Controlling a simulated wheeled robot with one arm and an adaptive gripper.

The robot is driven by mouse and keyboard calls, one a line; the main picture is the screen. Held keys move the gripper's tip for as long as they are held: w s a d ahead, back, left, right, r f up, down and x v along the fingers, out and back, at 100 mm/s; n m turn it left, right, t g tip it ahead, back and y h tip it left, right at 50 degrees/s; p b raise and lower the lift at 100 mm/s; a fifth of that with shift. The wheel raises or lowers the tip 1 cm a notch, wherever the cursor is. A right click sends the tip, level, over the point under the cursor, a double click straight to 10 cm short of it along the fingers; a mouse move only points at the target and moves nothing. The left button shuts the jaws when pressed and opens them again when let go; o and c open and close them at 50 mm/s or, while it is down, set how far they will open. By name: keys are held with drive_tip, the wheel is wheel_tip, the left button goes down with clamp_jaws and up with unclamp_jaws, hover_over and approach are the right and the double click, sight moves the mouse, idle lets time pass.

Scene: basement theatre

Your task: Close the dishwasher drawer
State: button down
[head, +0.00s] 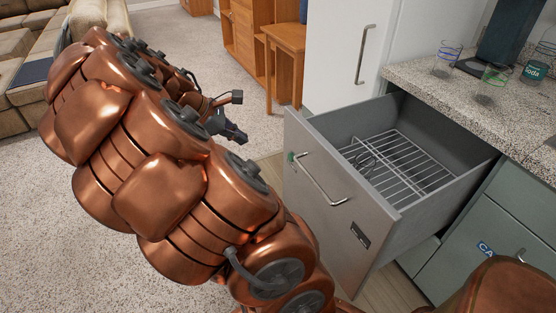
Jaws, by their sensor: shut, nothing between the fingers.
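The dishwasher drawer (325,215) stands pulled out from the counter, with a grey metal front and a bar handle. Inside it is a wire rack (405,172) with a small dark item on it that I cannot make out. My gripper (236,116) is shut and empty, in the air to the left of the drawer front. It is apart from the drawer. My copper arm covers the left and lower middle of the picture and hides part of the floor before the drawer.
The speckled counter (455,82) above the drawer bears several glasses and a soda cup (535,70). A white cabinet (343,55) stands behind the drawer. A wooden table (287,42) and a sofa (40,50) are farther back. Carpet (215,60) lies open between them.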

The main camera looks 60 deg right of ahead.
drive_tip(key=w+d+f+n+h+b, duration=0.2)
drive_tip(key=w+d+f+n+b, duration=0.25)
drive_tip(key=d+f, duration=0.45)
approach(285, 151)
drive_tip(key=a+f+x, duration=0.1)
drive_tip(key=x, duration=0.4)
drive_tip(key=shift+s+d+r+g+b, duration=0.1)
drive_tip(key=shift+s+d+g+b, duration=0.1)
drive_tip(key=shift+d, duration=0.25)
drive_tip(key=shift+s+d+g+b, duration=0.1)
drive_tip(key=shift+d+b, duration=0.1)
drive_tip(key=shift+d, duration=0.2)
